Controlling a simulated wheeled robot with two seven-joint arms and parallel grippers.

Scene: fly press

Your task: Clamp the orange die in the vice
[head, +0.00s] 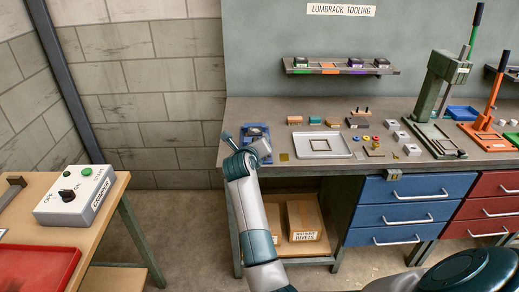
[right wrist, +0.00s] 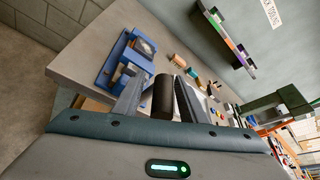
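The blue vice (head: 256,131) stands at the left end of the bench; it also shows in the right wrist view (right wrist: 107,70). A dark block with a grey top (right wrist: 146,46) sits at its jaws; no orange shows on it, so I cannot tell whether it is the orange die. My right gripper (right wrist: 161,85) is at the front of the vice, its fingers either side of a dark cylindrical grip (right wrist: 163,97). I cannot tell whether both fingers touch this grip. My right forearm and hand partly hide the vice in the head view. My left gripper is out of view.
A wall rack (head: 340,70) holds dark dies; its orange-marked place looks empty. A grey tray (head: 321,146), small blocks and a green fly press (head: 440,95) stand right of the vice. A control box (head: 75,196) is on the left table.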

